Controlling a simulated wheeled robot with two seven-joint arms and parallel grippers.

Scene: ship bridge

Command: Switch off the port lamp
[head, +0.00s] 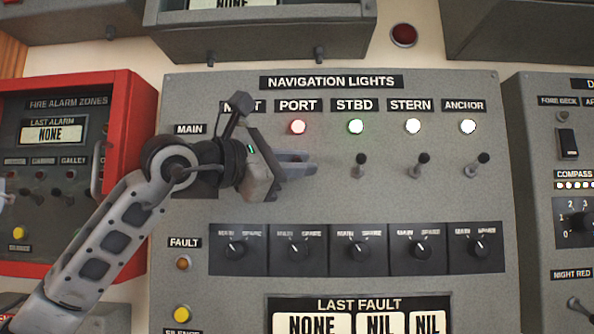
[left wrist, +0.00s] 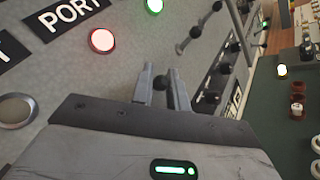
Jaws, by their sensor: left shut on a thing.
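The port lamp (head: 298,127) glows red under the PORT label on the grey navigation lights panel (head: 330,200). It also glows in the left wrist view (left wrist: 102,41). My left gripper (head: 308,163) is just below this lamp, with its fingers against the panel. In the left wrist view, the gripper (left wrist: 162,90) is shut on the dark-knobbed port switch (left wrist: 160,82), which sits between its two fingers. In the head view the gripper hides this switch, so I cannot tell which way its lever points. My right gripper is not in view.
The starboard (head: 361,159), stern (head: 423,158) and anchor (head: 483,158) switches stand to the right, under lit lamps. A row of rotary selectors (head: 360,249) lies below. The red-framed fire alarm panel (head: 130,100) is at left. My left arm covers the mast column.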

